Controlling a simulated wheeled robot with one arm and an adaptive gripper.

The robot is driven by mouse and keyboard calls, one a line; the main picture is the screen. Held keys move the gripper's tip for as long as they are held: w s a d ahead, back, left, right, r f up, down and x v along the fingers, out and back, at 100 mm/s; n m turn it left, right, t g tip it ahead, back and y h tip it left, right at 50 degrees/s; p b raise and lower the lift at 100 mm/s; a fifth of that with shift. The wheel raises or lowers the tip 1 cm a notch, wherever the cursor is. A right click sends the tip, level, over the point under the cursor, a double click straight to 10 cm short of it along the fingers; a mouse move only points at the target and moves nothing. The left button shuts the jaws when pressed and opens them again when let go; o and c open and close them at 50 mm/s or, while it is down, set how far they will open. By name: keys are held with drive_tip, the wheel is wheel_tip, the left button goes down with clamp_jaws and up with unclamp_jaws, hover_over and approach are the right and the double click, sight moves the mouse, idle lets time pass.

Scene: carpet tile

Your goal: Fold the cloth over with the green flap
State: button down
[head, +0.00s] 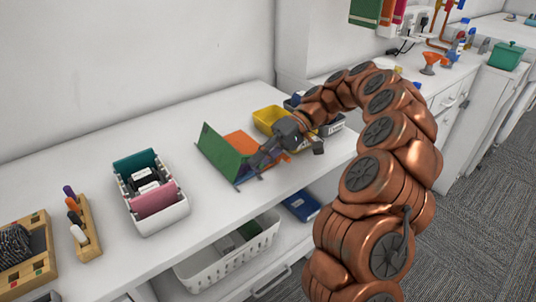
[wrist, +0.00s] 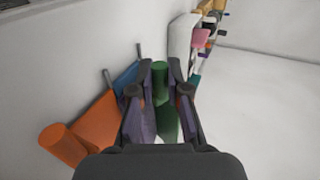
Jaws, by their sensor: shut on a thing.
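The cloth lies on the white counter, with an orange part (head: 240,142) flat at the back and a blue part showing as a thin edge at the front. Its green flap (head: 221,152) stands raised and tilted at the left. My gripper (head: 257,164) is at the flap's right end, shut on it. In the wrist view the green flap's rounded end (wrist: 160,82) sits between the fingers of my gripper (wrist: 160,70). The orange part (wrist: 90,125) and blue part (wrist: 126,82) show at the left there. The fingers hide some of the flap.
A yellow bin (head: 271,119) stands behind the cloth. A white box (head: 160,213) with coloured dividers stands to the left, and a wooden marker holder (head: 88,235) farther left. A white basket (head: 225,258) is on the shelf below.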

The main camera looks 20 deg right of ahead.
drive_tip(key=shift+w+d+f, duration=0.1)
idle(0.4)
drive_tip(key=c, duration=1.1)
unclamp_jaws()
drive_tip(key=shift+c, duration=0.2)
